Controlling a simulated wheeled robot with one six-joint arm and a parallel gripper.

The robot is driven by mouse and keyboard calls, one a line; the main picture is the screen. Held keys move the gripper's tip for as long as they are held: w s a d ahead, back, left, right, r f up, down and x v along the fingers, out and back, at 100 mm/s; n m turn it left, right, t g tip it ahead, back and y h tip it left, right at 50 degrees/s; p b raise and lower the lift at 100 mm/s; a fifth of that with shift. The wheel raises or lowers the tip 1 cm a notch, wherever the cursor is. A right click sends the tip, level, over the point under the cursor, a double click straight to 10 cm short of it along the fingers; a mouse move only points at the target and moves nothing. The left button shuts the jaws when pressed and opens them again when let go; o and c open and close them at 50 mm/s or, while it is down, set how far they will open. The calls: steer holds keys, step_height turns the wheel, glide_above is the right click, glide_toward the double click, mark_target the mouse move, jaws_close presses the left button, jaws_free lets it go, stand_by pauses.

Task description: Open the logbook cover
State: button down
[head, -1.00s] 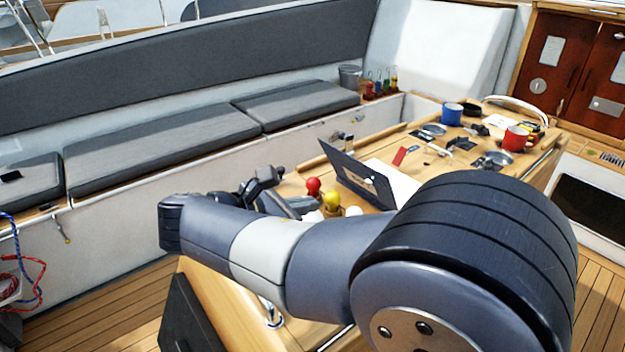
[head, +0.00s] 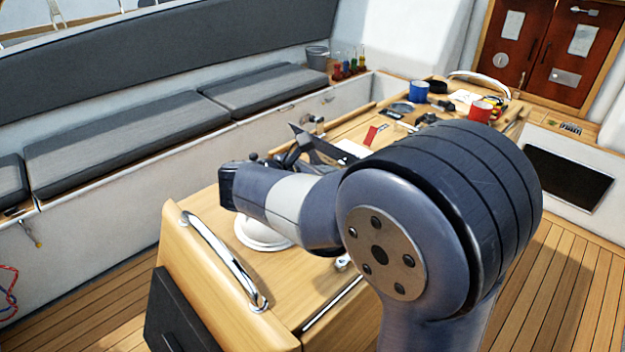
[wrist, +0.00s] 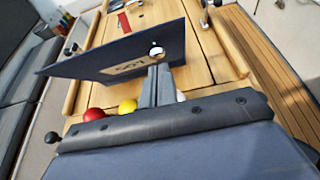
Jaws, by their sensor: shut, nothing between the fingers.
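The logbook's dark navy cover (head: 318,146) stands raised at a tilt on the table, with white pages (head: 354,148) showing beside it. In the wrist view the cover (wrist: 105,58) spans the upper middle, with a label and a pale round spot on its face. My gripper (wrist: 157,78) is shut and empty, its fingertips close to the cover's lower edge near the label. I cannot tell whether they touch it. In the head view my arm hides most of the gripper and part of the book.
Red (wrist: 94,114) and yellow (wrist: 127,106) knobs sit close beside my gripper. Blue (head: 419,90) and red (head: 480,111) mugs and small items stand farther along the table. A metal rail (head: 225,258) edges the near end. Cushioned benches (head: 110,140) line the left.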

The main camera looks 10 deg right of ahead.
mark_target(345, 152)
steer(key=shift+w+d+r, duration=0.15)
steer(key=shift+w+d, duration=0.05)
steer(key=shift+d, duration=0.05)
steer(key=shift+r, duration=0.1)
steer(key=p, duration=0.1)
steer(key=r+p, duration=0.1)
steer(key=p, duration=0.1)
steer(key=shift+w+d+r+g+y, duration=0.15)
steer(key=shift+w+d+g+y, duration=0.1)
steer(key=shift+d+g+y, duration=0.1)
steer(key=d+r+p, duration=0.1)
steer(key=p, duration=0.2)
steer(key=w+d+g+y+p, duration=0.1)
steer(key=p, duration=0.2)
steer(key=shift+w+r+y+p, duration=0.15)
steer(key=shift+r+y+p, duration=0.1)
steer(key=shift+r+p, duration=0.15)
steer(key=shift+w+d+r+p, duration=0.2)
steer(key=shift+w+d+p, duration=0.15)
steer(key=shift+p, duration=0.3)
steer(key=shift+w+d, duration=0.25)
steer(key=shift+d, duration=0.2)
